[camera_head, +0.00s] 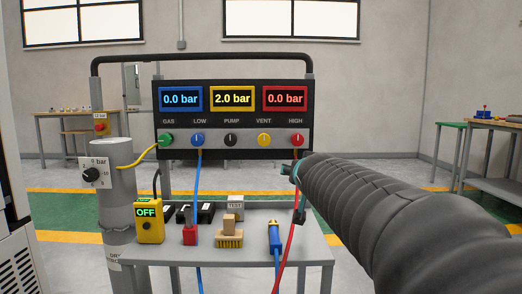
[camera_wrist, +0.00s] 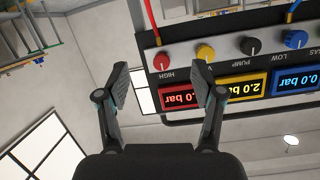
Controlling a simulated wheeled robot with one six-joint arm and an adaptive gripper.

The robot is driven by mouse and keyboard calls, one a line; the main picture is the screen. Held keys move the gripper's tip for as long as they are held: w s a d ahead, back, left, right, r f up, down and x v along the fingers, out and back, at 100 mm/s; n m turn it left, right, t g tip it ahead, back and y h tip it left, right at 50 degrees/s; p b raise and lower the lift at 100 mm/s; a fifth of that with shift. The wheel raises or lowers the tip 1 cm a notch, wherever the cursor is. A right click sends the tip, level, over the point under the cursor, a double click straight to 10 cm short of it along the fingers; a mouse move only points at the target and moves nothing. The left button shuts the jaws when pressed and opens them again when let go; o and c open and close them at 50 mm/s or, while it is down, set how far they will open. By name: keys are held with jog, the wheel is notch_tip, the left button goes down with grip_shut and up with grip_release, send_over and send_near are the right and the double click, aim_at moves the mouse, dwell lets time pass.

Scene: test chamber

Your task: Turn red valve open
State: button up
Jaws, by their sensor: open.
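The red valve (camera_head: 297,139) is the round knob under the label HIGH, at the right end of the black panel. It also shows in the wrist view (camera_wrist: 161,62), where the panel is upside down. My gripper (camera_wrist: 168,82) is open and empty. In the wrist view the red knob appears between and just beyond its two fingers, with no contact visible. The red display (camera_head: 285,99) above the knob reads 0.0 bar. In the head view my dark arm comes from the right and mostly hides the gripper, just below the red knob.
Green, blue, black and yellow knobs sit left of the red one; the yellow VENT knob (camera_head: 264,139) is closest. A red hose (camera_head: 289,225) hangs below the red knob. A grey cart (camera_head: 250,249) below carries a brush (camera_head: 229,240), a yellow OFF device (camera_head: 149,222) and a blue tool (camera_head: 274,237).

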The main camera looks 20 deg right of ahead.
aim_at(298, 139)
jog(key=w+d+r+t, duration=0.1)
jog(key=w+d, duration=0.1)
jog(key=w, duration=0.4)
jog(key=w+d+r+t, duration=0.1)
jog(key=w+d+r, duration=0.1)
jog(key=w, duration=0.5)
jog(key=w+d+r+t, duration=0.1)
jog(key=w+d+r, duration=0.1)
jog(key=w+d, duration=0.2)
jog(key=shift+w+d+m+h, duration=0.15)
jog(key=shift+w, duration=0.75)
jog(key=shift+w+d+m+h, duration=0.1)
jog(key=shift+w+m+h, duration=0.05)
jog(key=shift+w, duration=0.7)
jog(key=c, duration=1.1)
jog(key=shift+c, duration=0.2)
